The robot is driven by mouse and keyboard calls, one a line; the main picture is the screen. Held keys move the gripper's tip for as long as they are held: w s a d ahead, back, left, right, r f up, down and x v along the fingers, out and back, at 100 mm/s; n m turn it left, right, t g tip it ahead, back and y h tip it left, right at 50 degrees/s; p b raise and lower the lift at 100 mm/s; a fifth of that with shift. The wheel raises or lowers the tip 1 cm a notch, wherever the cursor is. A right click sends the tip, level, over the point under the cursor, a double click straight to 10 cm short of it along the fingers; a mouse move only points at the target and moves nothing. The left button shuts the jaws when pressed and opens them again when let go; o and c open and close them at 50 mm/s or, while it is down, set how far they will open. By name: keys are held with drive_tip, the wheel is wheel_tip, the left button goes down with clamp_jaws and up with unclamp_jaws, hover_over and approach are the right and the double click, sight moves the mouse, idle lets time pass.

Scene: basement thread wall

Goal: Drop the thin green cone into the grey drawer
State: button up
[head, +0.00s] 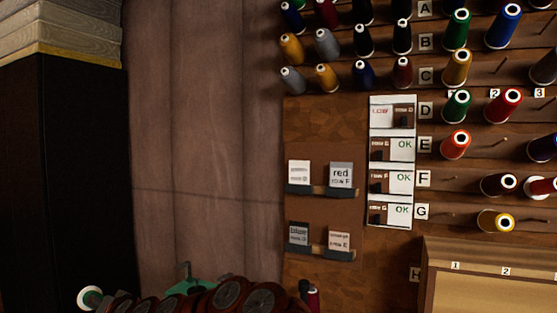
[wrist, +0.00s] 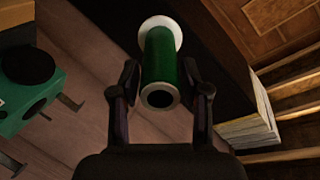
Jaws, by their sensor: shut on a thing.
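In the wrist view, my gripper (wrist: 159,80) is shut on a green thread cone (wrist: 159,52). The cone has a wide white end at the top of the picture and a pale ring with a dark hole at the near end. A finger lies on each side of it. In the head view, a white ring with green in it (head: 89,298), seemingly the held cone's end, shows at the bottom left. My gripper's fingers cannot be made out there. I cannot make out a grey drawer in either view.
A thread wall (head: 480,70) with pegged cones and row letters fills the right. A tan box (head: 490,285) with number labels stands below it. A black cabinet (head: 60,180) bears a stack of grey boards (head: 60,30). A green machine (wrist: 35,95) is left in the wrist view.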

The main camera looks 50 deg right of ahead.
drive_tip(key=s+d+f+n+y+b, duration=0.1)
drive_tip(key=s+d+f+b, duration=0.5)
drive_tip(key=b, duration=1)
drive_tip(key=s+d+f+n+y+b, duration=0.1)
drive_tip(key=s+d+f+b, duration=0.5)
drive_tip(key=d+f+b, duration=0.6)
drive_tip(key=shift+d+f+n+y+b, duration=0.25)
drive_tip(key=shift+f+y+b, duration=0.45)
drive_tip(key=shift+f+b, duration=1.7)
drive_tip(key=shift+s+f+p, duration=0.1)
drive_tip(key=shift+f+p, duration=0.4)
drive_tip(key=o, duration=1.2)
drive_tip(key=shift+c, duration=0.2)
drive_tip(key=v, duration=1.2)
drive_tip(key=shift+r+g, duration=0.25)
drive_tip(key=shift+g, duration=0.05)
